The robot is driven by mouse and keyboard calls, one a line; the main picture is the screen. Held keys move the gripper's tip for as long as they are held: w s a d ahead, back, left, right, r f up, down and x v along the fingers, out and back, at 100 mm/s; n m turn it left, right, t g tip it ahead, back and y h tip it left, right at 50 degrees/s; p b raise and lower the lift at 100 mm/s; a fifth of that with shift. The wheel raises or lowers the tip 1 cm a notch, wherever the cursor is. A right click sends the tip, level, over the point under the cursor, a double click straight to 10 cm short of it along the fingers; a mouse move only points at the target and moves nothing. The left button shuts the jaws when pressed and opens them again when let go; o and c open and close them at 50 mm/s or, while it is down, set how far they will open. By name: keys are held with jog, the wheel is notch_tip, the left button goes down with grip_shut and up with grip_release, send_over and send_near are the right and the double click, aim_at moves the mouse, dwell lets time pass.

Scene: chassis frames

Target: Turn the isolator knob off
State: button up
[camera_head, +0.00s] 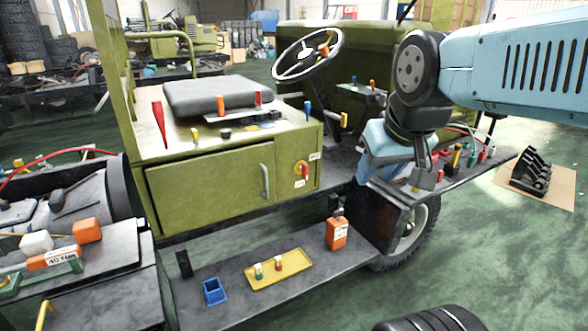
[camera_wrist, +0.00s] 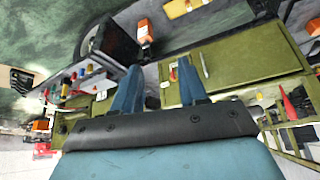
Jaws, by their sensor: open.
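The isolator knob (camera_head: 304,171) is red on a yellow round plate, on the right end of the olive cabinet's front. A white label sits above it and another below it. In the wrist view the knob (camera_wrist: 173,74) shows small and partly hidden, just left of the right finger. My gripper (camera_head: 370,152) is to the right of the knob and apart from it. Its blue fingers are open with nothing between them in the wrist view (camera_wrist: 160,80). The knob's exact angle is too small to tell.
The cabinet door has a grey handle (camera_head: 265,181) left of the knob. An orange bottle (camera_head: 336,233) and a yellow tray (camera_head: 279,268) stand on the step below. A steering wheel (camera_head: 307,55) rises behind. A dark side shelf (camera_head: 450,180) with coloured parts lies under my arm.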

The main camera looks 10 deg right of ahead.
jog(key=shift+w, duration=0.1)
jog(key=w+d+f+t, duration=0.2)
jog(key=w+f, duration=0.1)
jog(key=w, duration=0.7)
jog(key=w+d+f+n+t, duration=0.1)
jog(key=w+f+t, duration=0.15)
jog(key=w, duration=0.65)
jog(key=w+d+f+t, duration=0.2)
jog(key=w+f, duration=0.1)
jog(key=w, duration=0.7)
jog(key=n+t+y, duration=0.2)
jog(key=t, duration=0.1)
send_near(306, 168)
jog(key=s+d+r, duration=0.2)
jog(key=d+r, duration=0.2)
jog(key=r, duration=0.1)
notch_tip(306, 168, down, 8)
jog(key=t+y, duration=0.2)
jog(key=y, duration=0.2)
jog(key=shift+n, duration=0.3)
jog(key=x, duration=1.4)
jog(key=shift+a+f, duration=0.15)
jog(key=shift+a, duration=0.1)
jog(key=shift+c, duration=0.3)
grip_shut()
jog(key=shift+d, duration=0.15)
